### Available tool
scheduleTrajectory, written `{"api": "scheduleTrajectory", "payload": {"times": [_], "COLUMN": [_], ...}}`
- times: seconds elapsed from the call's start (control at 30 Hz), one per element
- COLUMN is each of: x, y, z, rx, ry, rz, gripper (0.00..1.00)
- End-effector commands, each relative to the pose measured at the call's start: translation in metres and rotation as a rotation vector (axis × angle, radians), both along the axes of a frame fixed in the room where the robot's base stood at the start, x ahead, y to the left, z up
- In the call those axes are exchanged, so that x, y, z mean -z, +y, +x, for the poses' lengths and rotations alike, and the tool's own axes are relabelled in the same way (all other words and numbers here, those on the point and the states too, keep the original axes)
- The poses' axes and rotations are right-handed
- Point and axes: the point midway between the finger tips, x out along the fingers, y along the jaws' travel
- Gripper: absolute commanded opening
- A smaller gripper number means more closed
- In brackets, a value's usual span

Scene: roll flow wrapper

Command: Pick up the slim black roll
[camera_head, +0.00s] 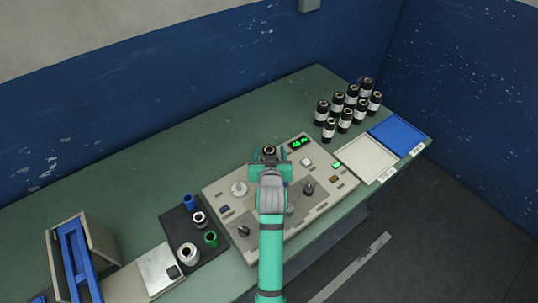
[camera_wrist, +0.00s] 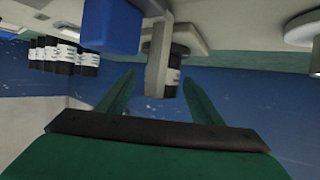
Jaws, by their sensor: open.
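A single slim black roll (camera_head: 269,150) with a tan core shows just beyond my gripper (camera_head: 269,160) at the back of the control panel. In the wrist view, which looks upside down, this black roll (camera_wrist: 173,80) with a white label is partly hidden by a beige upright piece (camera_wrist: 157,58). My gripper (camera_wrist: 159,78) is open, with its two green fingers apart on either side of the upright piece and the roll in the picture. I cannot tell whether the fingers touch anything.
Several black rolls with white labels (camera_head: 345,105) stand at the right rear of the green table (camera_head: 150,150). A white tray (camera_head: 366,158) and a blue tray (camera_head: 400,134) lie right of the panel (camera_head: 255,235). A dark mat (camera_head: 184,226) with several spools lies left. The rear left table is clear.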

Motion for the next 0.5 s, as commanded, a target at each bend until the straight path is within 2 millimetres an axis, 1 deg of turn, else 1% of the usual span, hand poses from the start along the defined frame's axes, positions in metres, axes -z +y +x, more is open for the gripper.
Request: {"api": "scheduleTrajectory", "payload": {"times": [0.03,0.07,0.1,0.2,0.5], "x": [0.0002,0.0001,0.0001,0.0002,-0.0009], "y": [0.0006,0.0006,0.0005,0.0011,0.0041], "z": [-0.0001,-0.0002,-0.0002,-0.0002,-0.0002], "rx": [-0.001,-0.001,-0.001,-0.002,-0.006], "ry": [0.000,0.000,0.000,0.001,0.000], "rz": [0.000,0.000,0.000,0.001,0.000], "gripper": [0.52,0.45,0.35,0.14,0.14]}}
